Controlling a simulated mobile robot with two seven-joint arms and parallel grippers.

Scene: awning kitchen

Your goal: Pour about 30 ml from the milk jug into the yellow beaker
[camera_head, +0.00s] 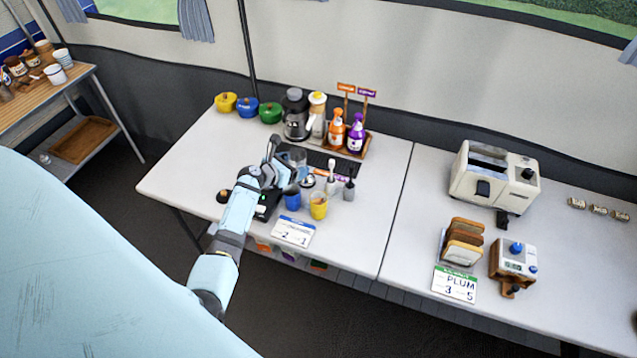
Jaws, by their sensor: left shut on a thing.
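The yellow beaker (319,207) stands upright near the front edge of the left table, just right of a blue beaker (292,201). My left gripper (283,161) is above the table, behind and to the left of the yellow beaker. It is shut on a small greyish, see-through vessel (297,157), which looks like the milk jug. The gripper and wrist hide part of the jug, and I cannot tell its tilt or how much milk it holds. No stream of milk shows. My right gripper is not in view.
A coffee grinder (296,115) and a wooden caddy with orange (336,129) and purple (356,134) bottles stand behind. A blue-white card (293,232) lies in front.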

